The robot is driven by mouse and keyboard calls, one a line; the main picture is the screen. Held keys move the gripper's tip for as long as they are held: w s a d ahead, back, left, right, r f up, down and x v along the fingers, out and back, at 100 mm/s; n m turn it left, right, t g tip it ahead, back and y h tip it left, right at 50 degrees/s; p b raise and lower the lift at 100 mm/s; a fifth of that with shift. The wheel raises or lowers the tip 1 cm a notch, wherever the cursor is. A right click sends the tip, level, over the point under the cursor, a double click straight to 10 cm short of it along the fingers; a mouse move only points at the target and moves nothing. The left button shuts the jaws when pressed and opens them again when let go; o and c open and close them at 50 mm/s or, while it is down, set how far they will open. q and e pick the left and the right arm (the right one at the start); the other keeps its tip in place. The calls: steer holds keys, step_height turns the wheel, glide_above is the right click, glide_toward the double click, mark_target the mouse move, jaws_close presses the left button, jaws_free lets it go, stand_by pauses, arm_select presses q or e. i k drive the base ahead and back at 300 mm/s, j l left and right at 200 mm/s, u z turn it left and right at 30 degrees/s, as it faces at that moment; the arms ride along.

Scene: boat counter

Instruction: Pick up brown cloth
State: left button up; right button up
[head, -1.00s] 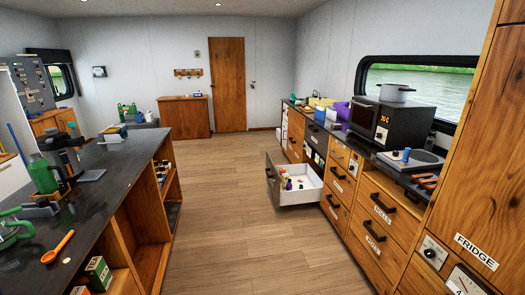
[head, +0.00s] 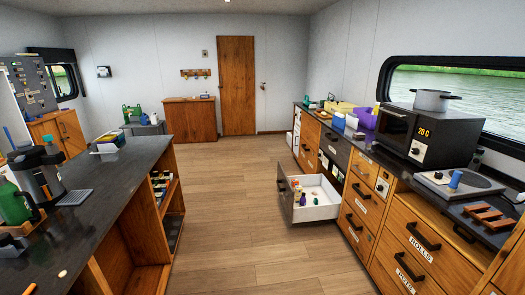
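I cannot make out a brown cloth for certain in the head view. A brown slatted piece (head: 493,217) lies on the right counter near the front, and it looks more like a wooden rack than cloth. Neither of my grippers shows in the view.
An open white-lined drawer (head: 320,212) with small bottles juts into the aisle from the right counter (head: 390,177). That counter carries a black oven (head: 408,135) with a pot (head: 432,98). A dark worktop (head: 105,185) runs along the left. The wooden floor (head: 225,200) between is clear.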

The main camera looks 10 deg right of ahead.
mark_target(359, 136)
steer(key=i+z, duration=0.1)
steer(key=i, duration=0.7)
steer(key=i+j+z, duration=0.1)
steer(key=i+z, duration=0.25)
steer(key=i+j+z, duration=0.55)
steer(key=i+z, duration=0.2)
steer(key=i+j+z, duration=0.3)
steer(key=z, duration=0.15)
steer(key=i+j+z, duration=0.45)
steer(key=j, duration=0.25)
steer(key=j+z, duration=0.25)
steer(key=j, duration=0.15)
